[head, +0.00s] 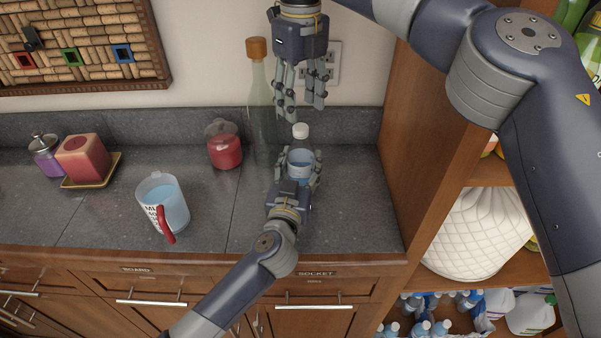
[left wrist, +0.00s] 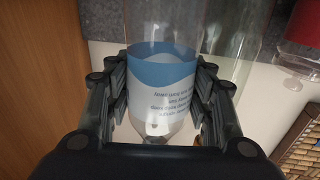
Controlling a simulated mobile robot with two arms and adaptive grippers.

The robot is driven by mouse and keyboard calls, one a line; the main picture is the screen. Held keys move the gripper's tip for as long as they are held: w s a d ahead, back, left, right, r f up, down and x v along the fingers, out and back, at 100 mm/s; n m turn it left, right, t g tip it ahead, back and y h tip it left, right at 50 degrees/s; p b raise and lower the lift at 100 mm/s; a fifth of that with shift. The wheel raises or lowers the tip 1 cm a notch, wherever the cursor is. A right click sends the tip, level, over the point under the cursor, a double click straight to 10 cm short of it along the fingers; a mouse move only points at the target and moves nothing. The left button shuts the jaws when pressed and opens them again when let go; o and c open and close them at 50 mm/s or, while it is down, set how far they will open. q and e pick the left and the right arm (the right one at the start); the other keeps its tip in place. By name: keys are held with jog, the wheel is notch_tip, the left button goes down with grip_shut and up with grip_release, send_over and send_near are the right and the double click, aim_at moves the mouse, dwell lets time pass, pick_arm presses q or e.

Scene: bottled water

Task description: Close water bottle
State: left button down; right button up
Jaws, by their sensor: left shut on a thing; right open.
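A clear water bottle (head: 301,143) with a blue and white label and a white cap (head: 300,131) stands upright on the dark counter. My left gripper (head: 299,172) is shut around the bottle's labelled body. The left wrist view shows my left gripper's fingers on both sides of the bottle's label (left wrist: 165,85); the bottle's top is out of that view. My right gripper (head: 302,104) is open and empty, pointing down above the bottle. Its fingertips are a little above the cap. I cannot tell from the picture whether the cap is fully seated.
A tall clear bottle with a cork-like top (head: 257,48) stands close behind on the left, with a red jar (head: 224,150) beside it. A mug (head: 163,203) and candles are farther left. A wooden cabinet side (head: 425,135) bounds the right; the counter front between is clear.

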notch_tip(320, 180, up, 7)
dwell(0.3)
pick_arm(q)
jog(key=c, duration=0.6)
grip_release()
jog(key=shift+c, duration=0.2)
jog(key=shift+s, duration=0.15)
jog(key=s+a, duration=0.2)
jog(key=s, duration=0.9)
jog(key=shift+s+a, duration=0.2)
jog(key=shift+s, duration=0.05)
